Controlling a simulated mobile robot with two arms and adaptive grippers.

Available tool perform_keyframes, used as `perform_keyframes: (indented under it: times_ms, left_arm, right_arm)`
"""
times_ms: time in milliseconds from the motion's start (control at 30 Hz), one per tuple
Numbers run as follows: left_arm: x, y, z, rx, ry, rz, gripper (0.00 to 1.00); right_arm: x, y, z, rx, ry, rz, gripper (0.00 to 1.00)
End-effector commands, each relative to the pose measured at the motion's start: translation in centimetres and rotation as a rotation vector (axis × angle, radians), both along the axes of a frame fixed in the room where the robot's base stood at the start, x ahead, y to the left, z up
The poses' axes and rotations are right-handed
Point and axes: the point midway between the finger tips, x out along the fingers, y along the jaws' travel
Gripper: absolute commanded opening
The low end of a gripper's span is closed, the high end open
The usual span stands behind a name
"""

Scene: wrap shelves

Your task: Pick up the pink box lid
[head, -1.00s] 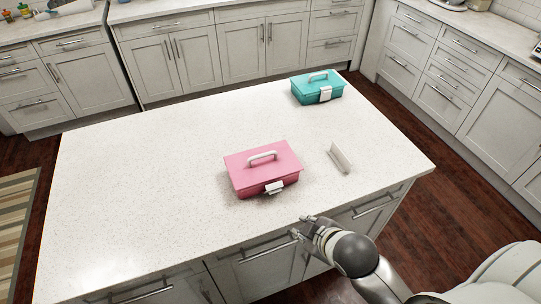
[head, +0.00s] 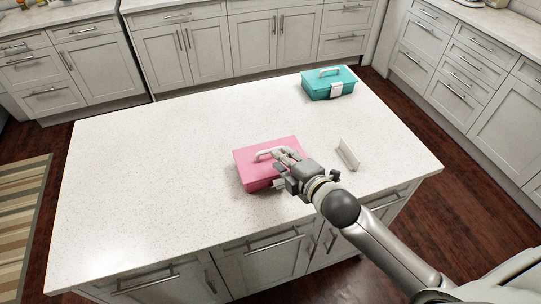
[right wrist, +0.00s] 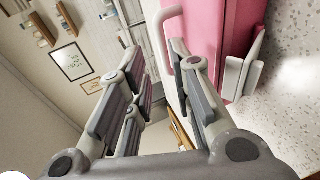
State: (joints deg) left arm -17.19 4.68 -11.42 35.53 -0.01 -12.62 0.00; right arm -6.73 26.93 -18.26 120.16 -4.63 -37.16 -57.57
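The pink box (head: 255,172) stands shut on the island, with a white handle (head: 268,151) on its pink lid (head: 248,157). My right gripper (head: 281,162) reaches over the box's right side and hides part of the lid and front. In the right wrist view, its fingers (right wrist: 154,62) are spread with nothing held between them. There, the handle (right wrist: 160,32) is just beyond the right-hand finger, and the pink box (right wrist: 218,40) is to its right. I cannot tell whether finger and handle touch. My left gripper is not in view.
A teal box (head: 328,86) with a handle stands at the island's far right. A small whitish upright piece (head: 348,154) stands right of the pink box. The left part of the island top (head: 150,170) is clear. Cabinets line the back and right.

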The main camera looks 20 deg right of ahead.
Motion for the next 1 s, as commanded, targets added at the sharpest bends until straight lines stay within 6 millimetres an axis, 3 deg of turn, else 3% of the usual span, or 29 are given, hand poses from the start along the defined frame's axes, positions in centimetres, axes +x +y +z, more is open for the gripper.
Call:
perform_keyframes:
  times_ms: [167,533,900,1000]
  left_arm:
    - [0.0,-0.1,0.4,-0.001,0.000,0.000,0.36]
    - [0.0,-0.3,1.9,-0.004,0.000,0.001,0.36]
    - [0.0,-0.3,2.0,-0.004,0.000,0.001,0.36]
    - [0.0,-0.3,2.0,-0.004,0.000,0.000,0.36]
  right_arm:
    - [0.7,0.2,-0.3,0.001,0.002,-0.001,0.21]
    - [4.3,1.2,-1.8,0.001,0.001,0.001,0.21]
    - [4.8,1.3,-2.2,0.001,0.001,0.002,0.21]
    - [4.8,1.3,-2.2,0.000,0.002,0.001,0.09]
